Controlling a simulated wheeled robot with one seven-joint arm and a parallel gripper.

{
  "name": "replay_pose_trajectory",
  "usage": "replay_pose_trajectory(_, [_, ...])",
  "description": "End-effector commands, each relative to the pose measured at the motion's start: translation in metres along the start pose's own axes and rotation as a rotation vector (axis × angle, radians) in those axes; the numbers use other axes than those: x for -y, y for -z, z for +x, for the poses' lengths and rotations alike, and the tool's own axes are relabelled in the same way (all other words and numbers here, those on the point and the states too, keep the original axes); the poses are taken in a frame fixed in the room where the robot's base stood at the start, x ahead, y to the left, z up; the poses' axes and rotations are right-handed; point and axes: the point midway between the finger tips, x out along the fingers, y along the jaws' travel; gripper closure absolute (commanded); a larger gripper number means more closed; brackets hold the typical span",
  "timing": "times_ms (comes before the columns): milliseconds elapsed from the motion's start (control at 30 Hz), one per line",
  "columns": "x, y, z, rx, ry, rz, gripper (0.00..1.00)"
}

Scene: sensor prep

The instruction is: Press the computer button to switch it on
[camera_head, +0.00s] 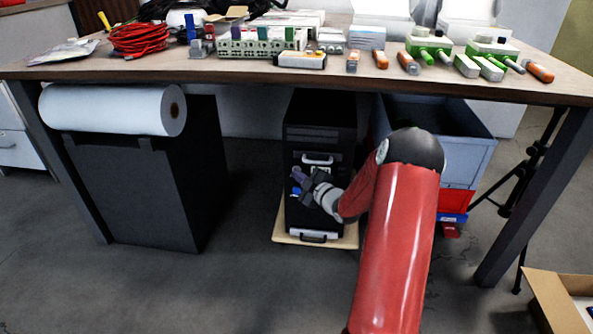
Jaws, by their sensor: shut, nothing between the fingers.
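The computer is a black tower (318,130) that stands upright on a light wooden board (348,238) under the table. Its front has silver handle-like parts near the top and bottom. A small blue spot (296,191) shows on the left of its front; I cannot tell if it is the button. My gripper (297,176) is shut and empty, right in front of the computer's front at mid height. Its tips are near the left side of that front; I cannot tell whether they touch it. My gripper and wrist hide part of the front.
The table (240,73) above holds cables, tools and devices. A black bin (130,190) with a white paper roll (110,109) stands left. Blue-grey crates (462,150) stand right of the computer, partly behind my arm. A tripod and a cardboard box (560,308) are at the right.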

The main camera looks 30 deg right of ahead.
Motion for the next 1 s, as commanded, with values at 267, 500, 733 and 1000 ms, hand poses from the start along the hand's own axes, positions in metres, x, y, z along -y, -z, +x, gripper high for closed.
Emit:
replay_pose_trajectory(267, [-0.001,-0.001,0.001,0.000,0.000,0.000,1.00])
replay_pose_trajectory(500, [0.004,0.002,-0.004,0.000,0.000,0.000,1.00])
replay_pose_trajectory(733, [0.005,0.005,-0.006,0.000,0.000,0.000,1.00])
replay_pose_trajectory(1000, [0.010,0.009,-0.013,0.000,0.001,0.001,1.00])
